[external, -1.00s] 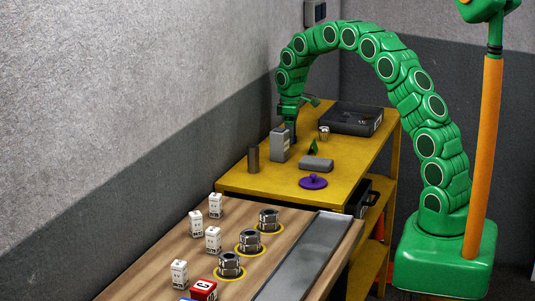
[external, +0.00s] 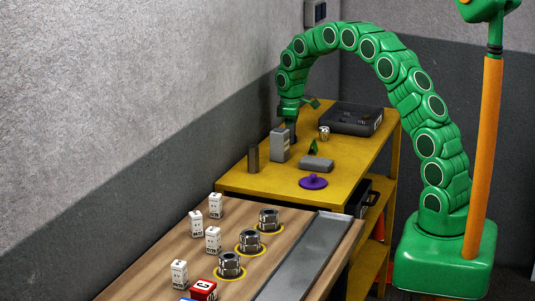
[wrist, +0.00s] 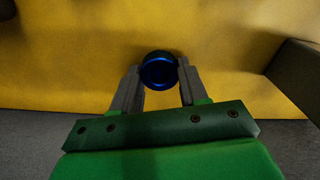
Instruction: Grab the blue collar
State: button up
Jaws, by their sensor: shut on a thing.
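The blue collar (wrist: 159,70) is a round, dark blue ring in the wrist view, over the yellow table top. My gripper (wrist: 157,76) has one finger on each side of it, and the fingers are shut on it. In the external view my gripper (external: 292,132) points down at the far left side of the yellow table, behind a grey block. The collar is hidden there. I cannot tell whether it touches the table top.
The grey upright block (external: 280,146) and a dark cylinder (external: 253,159) stand close by. A black tray (external: 350,119), a grey block (external: 317,164) and a purple lidded disc (external: 313,182) are also on the yellow table (external: 255,183). A wall runs along the left.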

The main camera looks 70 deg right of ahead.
jog(key=shift+r, duration=1.55)
jog(key=shift+s+r, duration=0.15)
jog(key=shift+r, duration=0.15)
jog(key=s+a+r, duration=0.6)
jog(key=s+r, duration=0.3)
jog(key=s, duration=0.3)
jog(key=shift+a+r, duration=0.15)
jog(key=shift+a, duration=0.05)
